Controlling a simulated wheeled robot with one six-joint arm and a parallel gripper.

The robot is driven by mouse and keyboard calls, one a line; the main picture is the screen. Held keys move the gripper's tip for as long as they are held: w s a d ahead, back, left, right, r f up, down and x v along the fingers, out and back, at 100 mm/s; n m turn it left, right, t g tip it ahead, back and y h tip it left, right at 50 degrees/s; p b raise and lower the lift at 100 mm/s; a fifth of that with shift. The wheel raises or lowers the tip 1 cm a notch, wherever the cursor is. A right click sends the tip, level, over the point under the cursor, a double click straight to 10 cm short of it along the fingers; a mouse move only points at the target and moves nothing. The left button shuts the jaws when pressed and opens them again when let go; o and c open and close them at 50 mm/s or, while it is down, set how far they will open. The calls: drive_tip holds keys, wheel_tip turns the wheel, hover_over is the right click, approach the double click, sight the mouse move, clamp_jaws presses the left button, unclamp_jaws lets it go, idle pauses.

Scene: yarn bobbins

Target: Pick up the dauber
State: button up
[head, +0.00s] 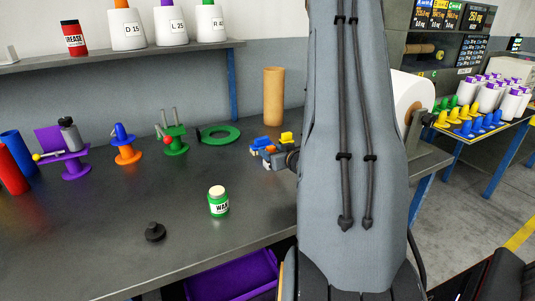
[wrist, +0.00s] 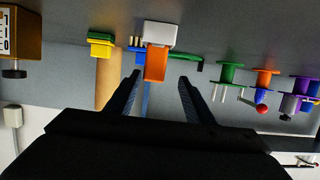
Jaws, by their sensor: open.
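No part is labelled dauber. A small black knobbed piece (head: 155,232) on the bench may be it, but I cannot be sure. A green wax jar (head: 218,203) with a pale top stands to its right. My gripper (wrist: 158,80) is open; in the head view my arm mostly hides it. A white, orange and blue device (wrist: 157,62) shows ahead between its fingers, apparently ungripped; a yellow block (wrist: 101,45) is beside it. In the head view this coloured cluster (head: 268,152) is left of my arm. The black piece and jar are not seen in the wrist view.
A tan tube (head: 273,97) stands behind the cluster. A shelf (head: 200,48) holds cones. The front bench is mostly clear.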

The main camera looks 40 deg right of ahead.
sight(272, 149)
drive_tip(key=shift+x, duration=0.95)
drive_tip(key=shift+w+d+f+p, duration=0.25)
drive_tip(key=shift+w+d+p, duration=0.15)
drive_tip(key=shift+w+d, duration=0.15)
drive_tip(key=p+x, duration=0.1)
drive_tip(key=x, duration=0.3)
drive_tip(key=shift+d+f, duration=0.15)
drive_tip(key=c, duration=1.1)
drive_tip(key=shift+r+b, duration=0.75)
drive_tip(key=shift+r, duration=4.3)
